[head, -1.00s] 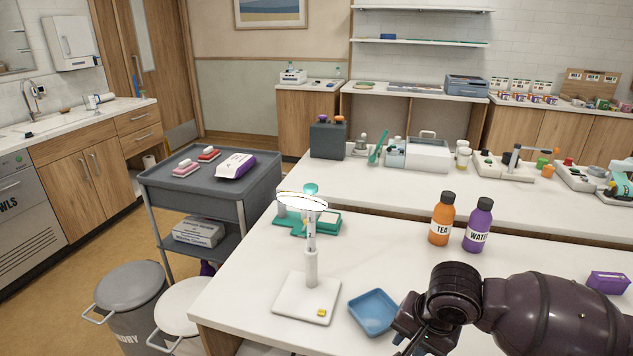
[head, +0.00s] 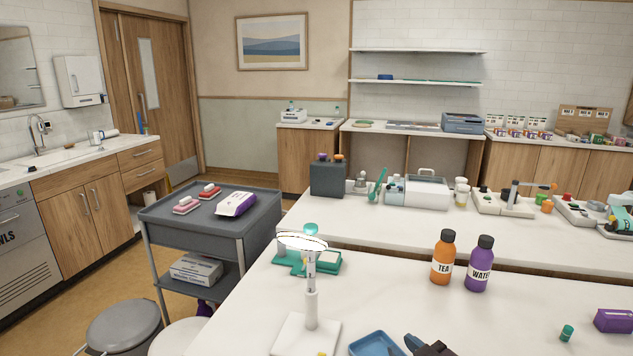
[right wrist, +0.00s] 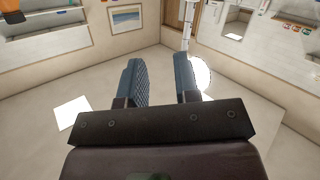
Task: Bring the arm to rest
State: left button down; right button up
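My right gripper (head: 424,346) shows only in part at the bottom edge of the head view, beside the blue tray (head: 375,345). In the right wrist view its two blue ridged fingers (right wrist: 160,75) stand apart with nothing between them. The rest of my right arm is out of the head view. My left gripper is in neither view.
An orange tea bottle (head: 443,258) and a purple water bottle (head: 479,264) stand on the near white table. A white lamp stand (head: 310,308) is left of the blue tray.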

jog(key=s+d+f+m+g+h, duration=0.1)
jog(key=s+d+f+m+h, duration=0.2)
jog(key=s+f, duration=0.6)
jog(key=s+d+f+m+g+h, duration=0.1)
jog(key=s+d+f+m+h, duration=0.2)
jog(key=s+d+f, duration=0.5)
jog(key=s+f, duration=0.2)
jog(key=s, duration=0.2)
jog(key=shift+s+d+f+g+h, duration=0.2)
jog(key=shift+s+f+g+h, duration=0.1)
jog(key=shift+s+g, duration=0.1)
